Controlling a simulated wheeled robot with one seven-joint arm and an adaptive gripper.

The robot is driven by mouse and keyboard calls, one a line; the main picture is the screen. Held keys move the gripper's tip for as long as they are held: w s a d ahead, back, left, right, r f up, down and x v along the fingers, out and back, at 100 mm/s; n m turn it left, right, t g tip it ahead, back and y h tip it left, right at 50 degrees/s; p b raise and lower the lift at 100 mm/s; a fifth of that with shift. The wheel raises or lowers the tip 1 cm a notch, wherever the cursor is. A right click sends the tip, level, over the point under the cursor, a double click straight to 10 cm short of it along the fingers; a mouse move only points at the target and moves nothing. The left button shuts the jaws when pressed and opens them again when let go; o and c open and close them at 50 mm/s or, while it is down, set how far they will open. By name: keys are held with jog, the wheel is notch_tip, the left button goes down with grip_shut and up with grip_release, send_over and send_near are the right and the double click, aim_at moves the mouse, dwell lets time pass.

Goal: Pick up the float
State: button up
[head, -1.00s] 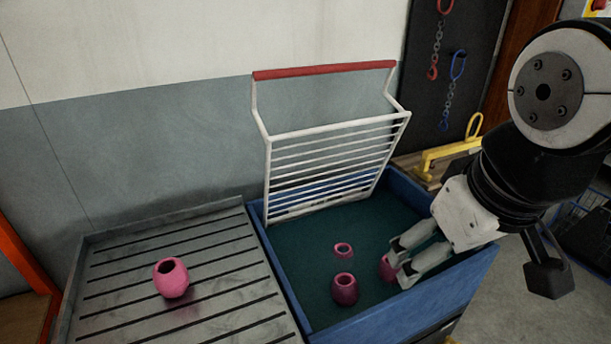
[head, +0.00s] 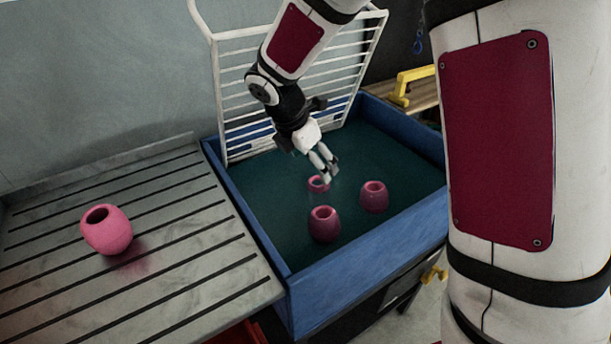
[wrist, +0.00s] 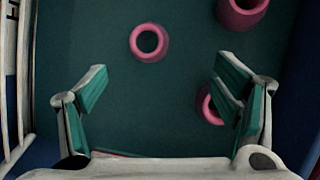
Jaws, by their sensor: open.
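Three pink hollow floats stand in the blue bin: one at the back (head: 317,187), one at the right (head: 374,198) and one in front (head: 324,225). A fourth pink float (head: 107,231) sits on the slatted top at left. My gripper (head: 326,172) is open and empty, pointing down into the bin just by the back float and partly covering it. In the wrist view, my open fingers (wrist: 162,82) have a float (wrist: 149,42) ahead between them. Another float (wrist: 242,14) is at the top right, and a third (wrist: 207,106) is partly hidden behind the right finger.
The blue bin (head: 370,262) has raised walls around a dark green floor. A white wire rack (head: 232,104) stands along its back. The slatted grey top (head: 190,240) adjoins the bin at left. A yellow handle (head: 404,84) is behind the bin.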

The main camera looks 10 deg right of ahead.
aim_at(318, 193)
jog(key=shift+n, duration=0.4)
jog(key=x, duration=0.3)
jog(key=b+x, duration=0.1)
jog(key=x, duration=0.2)
jog(key=a+b+x, duration=0.1)
jog(key=x, duration=0.3)
jog(key=shift+w+f, duration=0.2)
jog(key=shift+w, duration=0.05)
jog(key=shift+a+b+x, duration=0.15)
jog(key=shift+b+x, duration=0.15)
jog(key=shift+x, duration=0.55)
jog(key=shift+a+b+x, duration=0.15)
jog(key=shift+b+x, duration=0.15)
jog(key=shift+x, duration=0.6)
jog(key=shift+a+b+x, duration=0.2)
jog(key=shift+b+x, duration=0.1)
jog(key=shift+x, duration=0.55)
jog(key=shift+f, duration=0.1)
jog(key=shift+c, duration=0.4)
jog(key=c, duration=1.3)
